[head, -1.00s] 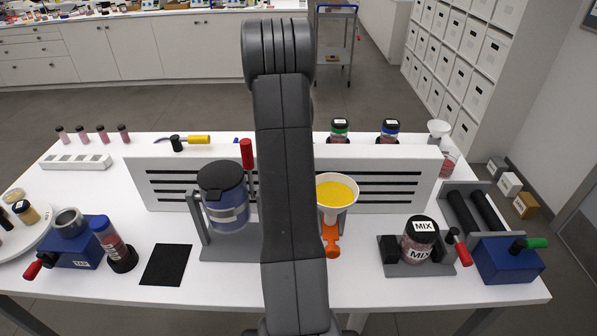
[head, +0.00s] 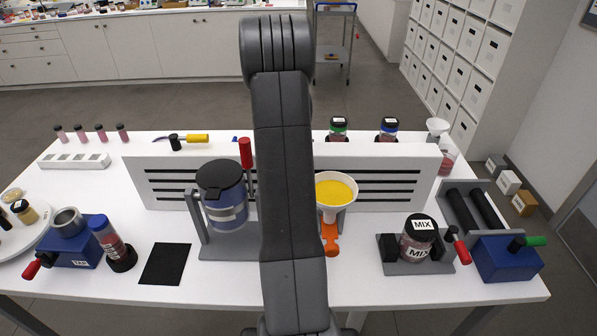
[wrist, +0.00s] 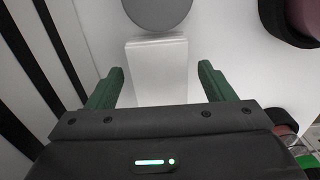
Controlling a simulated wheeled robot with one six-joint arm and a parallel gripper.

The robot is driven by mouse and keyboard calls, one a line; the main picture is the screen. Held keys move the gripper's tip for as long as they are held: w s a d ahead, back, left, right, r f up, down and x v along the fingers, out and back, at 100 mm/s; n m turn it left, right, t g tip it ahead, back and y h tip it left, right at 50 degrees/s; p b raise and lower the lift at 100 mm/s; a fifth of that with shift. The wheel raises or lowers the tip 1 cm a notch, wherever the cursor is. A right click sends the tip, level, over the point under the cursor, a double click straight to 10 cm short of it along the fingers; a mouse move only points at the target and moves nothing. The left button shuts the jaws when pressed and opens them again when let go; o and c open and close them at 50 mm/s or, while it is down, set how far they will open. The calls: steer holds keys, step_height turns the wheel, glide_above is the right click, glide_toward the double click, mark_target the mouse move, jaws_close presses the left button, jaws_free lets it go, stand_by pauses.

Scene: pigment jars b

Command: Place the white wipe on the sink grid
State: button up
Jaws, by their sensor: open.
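My gripper (wrist: 158,85) is open in the wrist view, with its two green fingers apart. A pale white rectangular piece (wrist: 157,68) lies ahead of and between the fingertips; it may be the white wipe. I see no contact between it and the fingers. A grey round disc (wrist: 157,12) is just beyond it. In the head view my arm hides the middle of the table, and the gripper itself does not show. I cannot pick out a sink grid for certain in either view.
A white panel with black slots (head: 400,161) spans the white table. In front stand a lidded blue jug (head: 224,205), a funnel with yellow powder (head: 335,191), and a MIX jar (head: 417,240) in a holder. A black mat (head: 165,264) lies front left.

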step_height(320, 180, up, 10)
steer(key=b, duration=0.1)
steer(key=shift+o, duration=0.4)
steer(key=shift+r, duration=0.35)
steer(key=d+m+y, duration=0.2)
steer(key=d+m, duration=0.1)
steer(key=m, duration=1.5)
steer(key=d+m+y, duration=0.3)
steer(key=m, duration=1.5)
steer(key=x, duration=0.7)
steer(key=shift+w+a+f+p, duration=0.15)
steer(key=shift+w+p, duration=0.1)
steer(key=shift+p, duration=0.05)
steer(key=shift+h, duration=0.3)
steer(key=x, duration=0.1)
steer(key=p+x, duration=0.1)
steer(key=x, duration=0.2)
steer(key=shift+s+f+p, duration=0.3)
steer(key=shift+p, duration=0.1)
steer(key=shift+a+f, duration=0.15)
steer(key=shift+f, duration=0.35)
